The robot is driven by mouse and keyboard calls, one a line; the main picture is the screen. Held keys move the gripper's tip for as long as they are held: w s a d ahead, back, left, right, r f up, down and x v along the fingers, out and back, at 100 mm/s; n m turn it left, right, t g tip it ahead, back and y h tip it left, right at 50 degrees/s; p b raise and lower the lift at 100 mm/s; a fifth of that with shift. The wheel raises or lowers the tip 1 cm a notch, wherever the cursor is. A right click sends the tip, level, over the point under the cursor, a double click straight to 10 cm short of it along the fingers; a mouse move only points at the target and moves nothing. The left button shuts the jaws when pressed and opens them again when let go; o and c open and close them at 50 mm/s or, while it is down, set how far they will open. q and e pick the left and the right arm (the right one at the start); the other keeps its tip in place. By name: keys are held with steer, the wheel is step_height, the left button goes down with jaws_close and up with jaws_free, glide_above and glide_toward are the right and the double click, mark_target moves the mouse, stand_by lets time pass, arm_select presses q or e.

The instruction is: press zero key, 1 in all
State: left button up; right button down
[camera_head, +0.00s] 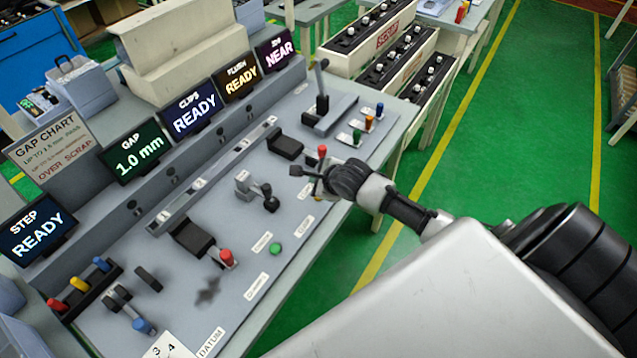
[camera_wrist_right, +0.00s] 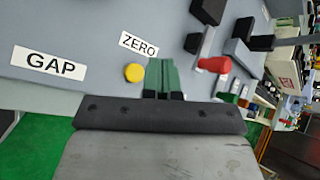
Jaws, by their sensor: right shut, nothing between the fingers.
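The zero key is a round yellow button (camera_wrist_right: 134,72) in the right wrist view, just below the white ZERO label (camera_wrist_right: 139,44) on the grey panel. My right gripper (camera_wrist_right: 162,66) is shut and empty; its narrow green fingers show close to the right of the key in that view. I see no clear contact with the key. In the head view my right gripper (camera_head: 318,187) is over the right front part of the console (camera_head: 215,285). My left gripper is in neither view.
A lever with a red knob (camera_wrist_right: 213,65) is close to the right of the fingers. A GAP label (camera_wrist_right: 50,65) lies left of the key. Several levers and buttons cover the console, with status screens (camera_head: 195,108) behind. Open green floor (camera_head: 480,150) is to the right.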

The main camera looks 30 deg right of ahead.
step_height(320, 180, down, 3)
steer(key=shift+r, duration=0.2)
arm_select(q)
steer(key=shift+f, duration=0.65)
arm_select(e)
steer(key=shift+f, duration=0.1)
stand_by(1.2)
steer(key=shift+f, duration=0.3)
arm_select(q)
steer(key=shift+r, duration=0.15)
arm_select(e)
steer(key=shift+f, duration=0.5)
stand_by(0.6)
steer(key=shift+r, duration=0.1)
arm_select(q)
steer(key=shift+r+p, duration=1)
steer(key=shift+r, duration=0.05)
arm_select(e)
steer(key=shift+r, duration=0.8)
